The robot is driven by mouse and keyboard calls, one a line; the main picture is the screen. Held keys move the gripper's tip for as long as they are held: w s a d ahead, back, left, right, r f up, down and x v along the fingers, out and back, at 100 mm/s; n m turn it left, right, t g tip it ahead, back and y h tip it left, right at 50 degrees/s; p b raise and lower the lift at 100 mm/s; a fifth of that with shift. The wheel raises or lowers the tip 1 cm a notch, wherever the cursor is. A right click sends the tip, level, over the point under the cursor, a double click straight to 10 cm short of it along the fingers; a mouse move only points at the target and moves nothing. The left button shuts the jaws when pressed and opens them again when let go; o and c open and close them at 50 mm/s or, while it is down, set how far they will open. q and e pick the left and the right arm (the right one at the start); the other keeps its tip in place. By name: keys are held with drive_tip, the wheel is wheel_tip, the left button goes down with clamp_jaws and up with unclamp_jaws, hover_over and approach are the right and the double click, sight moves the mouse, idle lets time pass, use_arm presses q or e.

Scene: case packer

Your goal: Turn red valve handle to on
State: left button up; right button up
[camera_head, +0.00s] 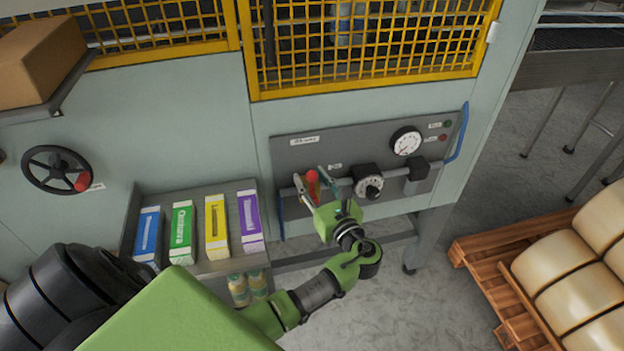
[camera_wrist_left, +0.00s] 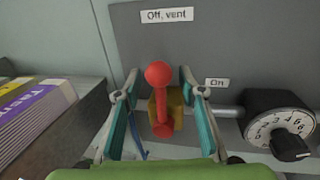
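The red valve handle (camera_wrist_left: 158,92) stands upright on a brass-coloured valve body (camera_wrist_left: 174,108) in the left wrist view. Its round red knob points up toward a label reading "Off, vent" (camera_wrist_left: 167,15); an "On" label (camera_wrist_left: 216,83) is to the right. My left gripper (camera_wrist_left: 162,112) has its two teal-padded fingers apart, one on each side of the handle, with visible gaps. In the head view the handle's red knob (camera_head: 312,176) shows between the fingers of my left gripper (camera_head: 318,184). My right gripper is not in view.
A black dial (camera_head: 369,184) sits just right of the valve, with a pressure gauge (camera_head: 406,141) above it. A rack of coloured cartons (camera_head: 215,226) is to the left. A handwheel (camera_head: 57,170) is further left. A pallet (camera_head: 489,262) with sacks stands right.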

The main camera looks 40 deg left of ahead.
use_arm(q)
clamp_jaws()
drive_tip(key=shift+r, duration=0.1)
drive_tip(key=shift+w+d+m+p, duration=0.35)
drive_tip(key=shift+w+m+p, duration=0.1)
drive_tip(key=shift+m+p, duration=0.45)
drive_tip(key=shift+w+d+f+m+t+y+p, duration=0.15)
drive_tip(key=shift+w+d+f+m+t+p, duration=0.2)
drive_tip(key=shift+m, duration=0.6)
drive_tip(key=shift+w+d+f+m+t+y+p, duration=0.15)
drive_tip(key=shift+w+d+m, duration=0.3)
drive_tip(key=shift+m, duration=0.45)
drive_tip(key=shift+w+d+f+m+t+y+p, duration=0.1)
drive_tip(key=shift+w+d+f+m+p, duration=0.25)
drive_tip(key=shift+m, duration=0.6)
drive_tip(key=shift+w+r, duration=0.1)
drive_tip(key=shift+r, duration=0.05)
